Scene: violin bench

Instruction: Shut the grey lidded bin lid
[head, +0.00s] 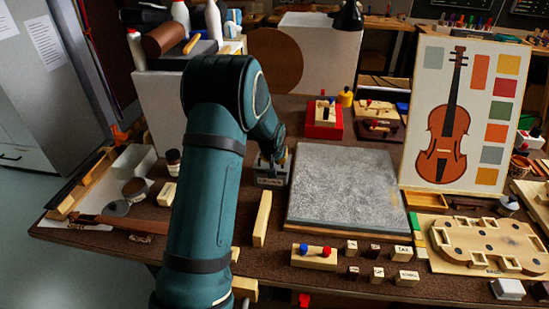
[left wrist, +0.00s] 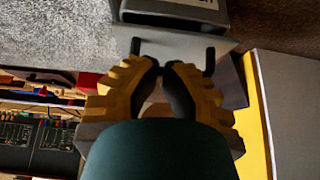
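The small grey lidded bin (head: 270,181) stands on the bench just left of the grey slab, with a lettered label on its front. In the left wrist view its dark grey labelled part (left wrist: 175,12) shows at the top edge. A lighter grey panel (left wrist: 180,38) with two dark pegs lies between it and my fingers; I cannot tell if this is the lid. My left gripper (head: 278,156) is close above the bin, partly covering it in the head view. In the left wrist view its fingertips (left wrist: 163,71) are together with nothing visible between them. My right gripper is not seen.
A speckled grey slab (head: 345,190) lies right of the bin. A pale wooden block (head: 262,218) stands in front. A red box (head: 324,120) is behind. Bottles and jars crowd the left, and a violin chart (head: 463,115) stands at the right.

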